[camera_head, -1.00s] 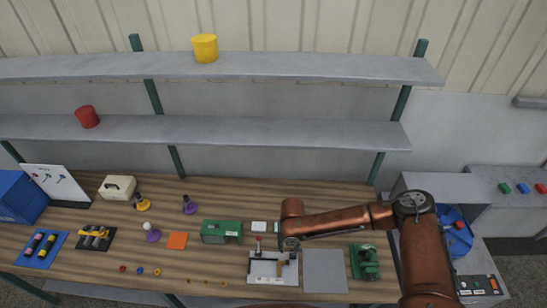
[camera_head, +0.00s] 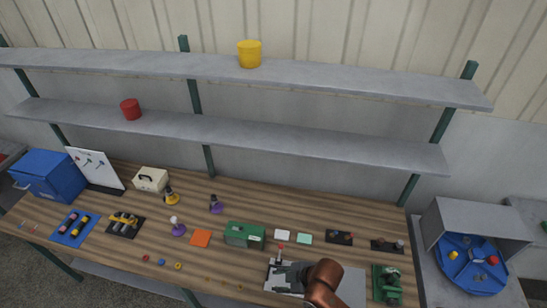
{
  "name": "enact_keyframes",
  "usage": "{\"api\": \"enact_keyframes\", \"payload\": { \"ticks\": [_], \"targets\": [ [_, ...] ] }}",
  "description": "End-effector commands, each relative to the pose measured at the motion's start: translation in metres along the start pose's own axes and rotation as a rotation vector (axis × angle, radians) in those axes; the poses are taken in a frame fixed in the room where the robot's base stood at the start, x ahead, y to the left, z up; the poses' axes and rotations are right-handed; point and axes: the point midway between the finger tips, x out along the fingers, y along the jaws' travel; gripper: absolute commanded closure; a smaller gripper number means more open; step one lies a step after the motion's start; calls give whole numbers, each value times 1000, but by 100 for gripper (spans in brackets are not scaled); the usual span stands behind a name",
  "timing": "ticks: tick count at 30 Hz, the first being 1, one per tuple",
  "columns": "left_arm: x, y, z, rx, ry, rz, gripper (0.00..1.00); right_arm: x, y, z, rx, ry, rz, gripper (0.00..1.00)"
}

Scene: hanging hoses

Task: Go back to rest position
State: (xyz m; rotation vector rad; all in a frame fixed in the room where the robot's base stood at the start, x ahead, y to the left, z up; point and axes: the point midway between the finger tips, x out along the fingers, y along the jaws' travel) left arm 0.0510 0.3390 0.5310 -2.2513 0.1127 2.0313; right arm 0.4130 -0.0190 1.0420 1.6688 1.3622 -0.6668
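My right arm comes up from the bottom edge as a copper-coloured link. Its dark gripper (camera_head: 290,271) is over the white board (camera_head: 274,286) with a small red-topped post (camera_head: 280,252) near the front of the wooden table (camera_head: 130,240). The gripper is small and partly merges with the board, so I cannot see whether its fingers are apart or whether they touch anything. My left gripper is not in view. No hanging hoses show.
A grey plate (camera_head: 351,288) and a green device (camera_head: 386,284) lie right of the gripper. A green box (camera_head: 244,235) stands behind-left. Two grey shelves hold a yellow pot (camera_head: 249,54) and a red pot (camera_head: 131,109). A blue round tray (camera_head: 472,263) is at the right.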

Motion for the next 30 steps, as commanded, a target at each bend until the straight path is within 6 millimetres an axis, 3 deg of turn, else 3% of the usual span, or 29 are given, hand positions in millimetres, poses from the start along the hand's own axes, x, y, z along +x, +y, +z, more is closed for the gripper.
{"api": "enact_keyframes", "payload": {
  "ticks": [5, 9, 12, 18, 25, 30],
  "targets": [
    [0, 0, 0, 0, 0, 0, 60, -42, -11, 81, 499, -76, 139, 70],
    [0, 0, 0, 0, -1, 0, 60, -84, -42, 159, 862, -180, 253, 70],
    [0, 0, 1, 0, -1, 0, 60, -107, -65, 198, 1034, -244, 313, 70],
    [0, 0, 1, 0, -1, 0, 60, -145, -108, 249, 1262, -347, 403, 70],
    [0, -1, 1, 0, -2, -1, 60, -184, -155, 289, 1455, -455, 491, 70],
    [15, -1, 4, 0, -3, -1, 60, -130, -158, 318, 1450, -460, 468, 70]
  ]
}}
